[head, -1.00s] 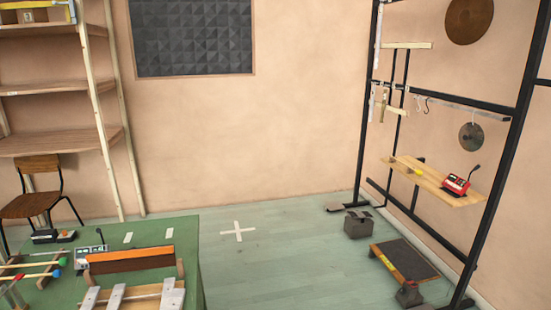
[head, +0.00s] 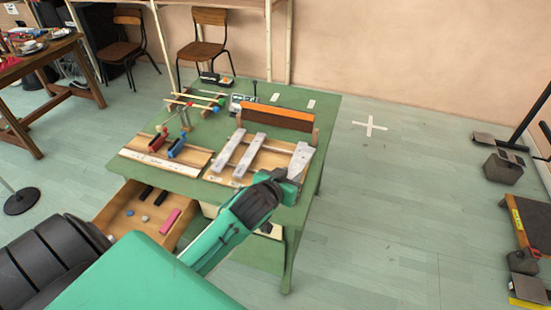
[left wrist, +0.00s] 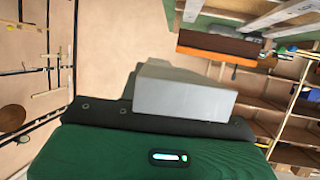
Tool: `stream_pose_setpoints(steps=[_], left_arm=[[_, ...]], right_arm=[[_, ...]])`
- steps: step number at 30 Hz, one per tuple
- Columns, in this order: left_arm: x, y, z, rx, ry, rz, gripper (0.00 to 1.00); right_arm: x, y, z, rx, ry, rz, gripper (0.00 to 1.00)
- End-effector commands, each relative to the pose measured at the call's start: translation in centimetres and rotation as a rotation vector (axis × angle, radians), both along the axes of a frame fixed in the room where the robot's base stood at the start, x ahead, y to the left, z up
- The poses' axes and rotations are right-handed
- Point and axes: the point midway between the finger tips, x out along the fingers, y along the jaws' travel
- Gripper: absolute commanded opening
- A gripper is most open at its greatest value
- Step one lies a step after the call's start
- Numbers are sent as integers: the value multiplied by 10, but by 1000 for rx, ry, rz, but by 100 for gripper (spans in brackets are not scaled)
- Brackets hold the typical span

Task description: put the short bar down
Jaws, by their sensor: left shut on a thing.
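My left gripper (head: 284,181) is over the front right corner of the green table (head: 325,140). It is shut on the short bar (head: 300,160), a pale grey metal bar. The bar points away from the jaws over the right end of a wooden rack (head: 272,167). I cannot tell whether it touches the rack. In the left wrist view the bar (left wrist: 185,95) shows as a grey block standing out from the jaws. Two longer grey bars (head: 225,150) (head: 250,155) lie across the rack's left part. My right gripper is not in view.
An orange-brown panel (head: 277,117) stands behind the rack. A wooden board (head: 165,153) with red and blue tools lies left of it. Several mallets (head: 195,103) lie behind that board. An open drawer (head: 120,208) with small items juts out at the front left.

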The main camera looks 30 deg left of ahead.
Motion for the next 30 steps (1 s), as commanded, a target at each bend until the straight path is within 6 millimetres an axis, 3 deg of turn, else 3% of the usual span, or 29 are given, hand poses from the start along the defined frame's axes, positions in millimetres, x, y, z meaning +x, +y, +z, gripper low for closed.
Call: stream_pose_setpoints(steps=[1, 6, 10, 15, 21, 30], left_arm=[[20, 16, 5, 4, -7, 18, 0], [73, 68, 21, 2, -6, 79, 0], [103, 105, 39, 2, -6, 124, 0], [127, 138, 56, 0, -3, 166, 0], [135, 151, 64, -1, -1, 182, 0], [135, 151, 62, 0, 0, 182, 0]], right_arm=[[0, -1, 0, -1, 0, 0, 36], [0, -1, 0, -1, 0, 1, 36], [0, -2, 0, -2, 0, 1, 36], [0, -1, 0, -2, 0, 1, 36], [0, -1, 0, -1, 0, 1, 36], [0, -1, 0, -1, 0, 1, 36]])
